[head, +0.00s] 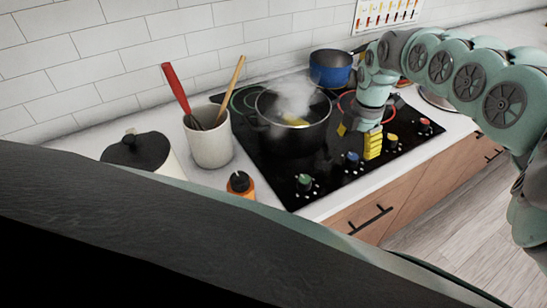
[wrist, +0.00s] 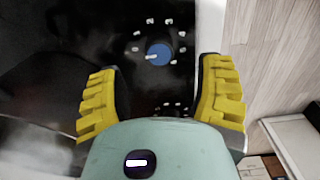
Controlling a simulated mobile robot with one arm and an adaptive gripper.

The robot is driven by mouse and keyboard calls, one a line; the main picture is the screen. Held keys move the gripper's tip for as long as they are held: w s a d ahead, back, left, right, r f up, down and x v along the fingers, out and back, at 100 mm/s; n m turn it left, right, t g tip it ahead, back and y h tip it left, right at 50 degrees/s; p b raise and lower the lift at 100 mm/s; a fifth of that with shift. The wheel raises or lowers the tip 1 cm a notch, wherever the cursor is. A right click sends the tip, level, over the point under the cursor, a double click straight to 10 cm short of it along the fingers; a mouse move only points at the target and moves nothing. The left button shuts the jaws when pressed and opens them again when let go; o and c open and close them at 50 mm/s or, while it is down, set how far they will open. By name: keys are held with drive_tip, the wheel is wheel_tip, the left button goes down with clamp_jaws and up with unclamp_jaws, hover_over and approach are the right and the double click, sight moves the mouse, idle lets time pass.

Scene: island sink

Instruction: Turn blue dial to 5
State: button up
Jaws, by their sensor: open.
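The blue dial (head: 352,158) sits on the front strip of the black cooktop (head: 270,163), between a green and a yellow dial. In the wrist view the blue dial (wrist: 159,52) lies in the gap between my fingers, toward the top of the picture, with a white pointer toward the left. My gripper (head: 357,139) points down over the cooktop, just right of and behind the blue dial in the head view. Its yellow ribbed fingers (wrist: 160,75) are spread apart and empty, and do not appear to touch the dial.
A green dial (head: 304,180), yellow dial (head: 391,137) and red dial (head: 424,122) share the strip. A steaming black pot (head: 288,136) stands left of my gripper, a blue pot (head: 331,76) behind. A utensil crock (head: 209,145) and orange bottle (head: 241,186) are left of the cooktop.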

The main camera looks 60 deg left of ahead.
sight(353, 156)
drive_tip(key=f, duration=0.4)
drive_tip(key=shift+s+a+f, duration=0.1)
drive_tip(key=shift+s+a, duration=0.05)
drive_tip(key=shift+a, duration=0.05)
drive_tip(key=shift+d+f, duration=0.1)
drive_tip(key=shift+f, duration=0.45)
clamp_jaws()
